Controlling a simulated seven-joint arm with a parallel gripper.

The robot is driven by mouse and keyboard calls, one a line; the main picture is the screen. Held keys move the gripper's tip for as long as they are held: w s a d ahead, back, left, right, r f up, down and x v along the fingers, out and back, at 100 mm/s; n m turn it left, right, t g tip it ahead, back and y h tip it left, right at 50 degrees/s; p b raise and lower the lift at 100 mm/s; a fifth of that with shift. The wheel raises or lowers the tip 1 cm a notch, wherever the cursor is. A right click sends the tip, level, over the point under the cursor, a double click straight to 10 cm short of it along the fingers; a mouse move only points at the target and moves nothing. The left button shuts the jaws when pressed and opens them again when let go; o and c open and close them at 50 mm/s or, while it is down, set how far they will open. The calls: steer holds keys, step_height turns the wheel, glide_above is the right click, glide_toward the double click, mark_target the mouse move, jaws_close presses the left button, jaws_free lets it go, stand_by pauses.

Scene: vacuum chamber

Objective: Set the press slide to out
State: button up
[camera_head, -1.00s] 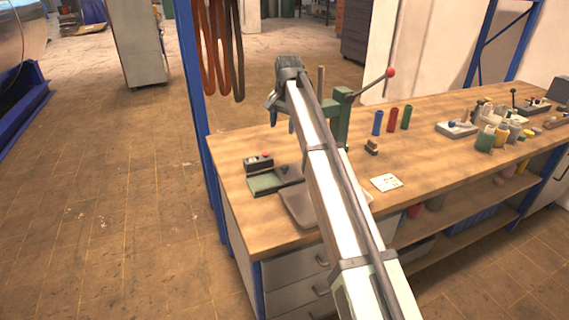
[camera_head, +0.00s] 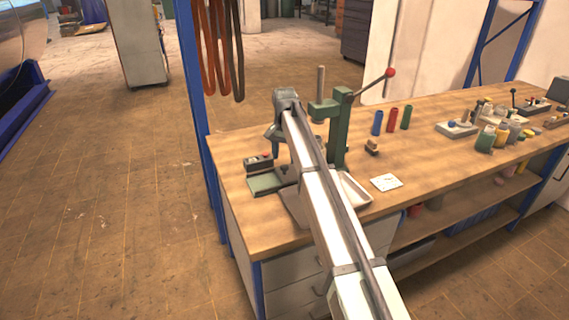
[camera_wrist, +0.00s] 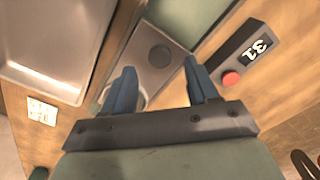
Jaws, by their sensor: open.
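The green press (camera_head: 340,125), with a red-knobbed lever, stands on the bench beside my arm in the head view. In the wrist view a grey plate with a dark round disc (camera_wrist: 160,56), apparently the press slide, lies beyond my fingertips, next to a green plate (camera_wrist: 185,18). The green plate also shows in the head view (camera_head: 266,183). My gripper (camera_wrist: 160,85) is open and empty, its blue fingers on either side of the disc in the picture. In the head view my gripper (camera_head: 275,134) hangs above this area. Contact and the slide's exact position cannot be told.
A metal tray (camera_wrist: 55,45) is on the left. A white card (camera_head: 386,182), a small brown block (camera_head: 372,147) and several coloured cylinders (camera_head: 392,118) stand on the bench.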

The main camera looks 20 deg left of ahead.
mark_target(285, 166)
steer(key=shift+f, duration=1.95)
steer(key=shift+c, duration=0.4)
jaws_close()
